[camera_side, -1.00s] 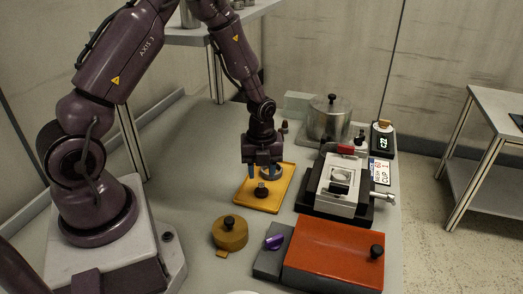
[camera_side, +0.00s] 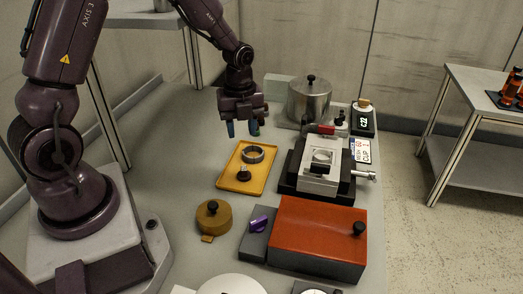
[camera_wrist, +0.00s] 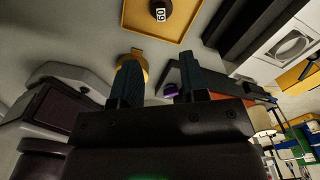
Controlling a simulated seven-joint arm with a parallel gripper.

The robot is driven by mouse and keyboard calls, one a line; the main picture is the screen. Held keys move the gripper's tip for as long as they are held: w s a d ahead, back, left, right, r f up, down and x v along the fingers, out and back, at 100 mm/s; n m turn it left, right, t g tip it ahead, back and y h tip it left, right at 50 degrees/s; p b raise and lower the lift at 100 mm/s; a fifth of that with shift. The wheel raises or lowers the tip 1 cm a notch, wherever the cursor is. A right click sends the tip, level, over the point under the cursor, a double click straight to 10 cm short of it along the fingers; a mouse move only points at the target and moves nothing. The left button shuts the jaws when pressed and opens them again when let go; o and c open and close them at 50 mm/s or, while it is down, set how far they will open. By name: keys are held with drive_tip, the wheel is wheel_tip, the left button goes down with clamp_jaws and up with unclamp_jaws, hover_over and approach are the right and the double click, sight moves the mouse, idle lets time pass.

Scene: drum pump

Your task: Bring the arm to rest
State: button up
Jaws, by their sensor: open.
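My gripper (camera_side: 243,129) is open and empty, with its two blue-tipped fingers apart in the air above the back end of the yellow tray. In the wrist view its fingers (camera_wrist: 158,80) also stand apart with nothing between them. The yellow tray (camera_side: 232,182) lies on the bench and holds a metal ring (camera_side: 253,154) and a small dark-knobbed piece (camera_side: 244,174). My gripper touches neither.
A white device on a black base (camera_side: 317,178) stands right of the tray. An orange-topped box (camera_side: 318,230) and a round brass lidded pot (camera_side: 213,218) are in front. A steel pot (camera_side: 309,102) stands behind. Bare bench lies left of the tray.

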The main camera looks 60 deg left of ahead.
drive_tip(key=s+d+r+n+t, duration=0.2)
drive_tip(key=s+d+r+n, duration=0.2)
drive_tip(key=s+r+n, duration=0.3)
drive_tip(key=s+d+r+n+t, duration=0.3)
drive_tip(key=s+d+r+n, duration=0.2)
drive_tip(key=r+n, duration=0.8)
drive_tip(key=s+n, duration=0.1)
drive_tip(key=s, duration=0.2)
drive_tip(key=shift+r, duration=0.15)
drive_tip(key=shift+s, duration=0.1)
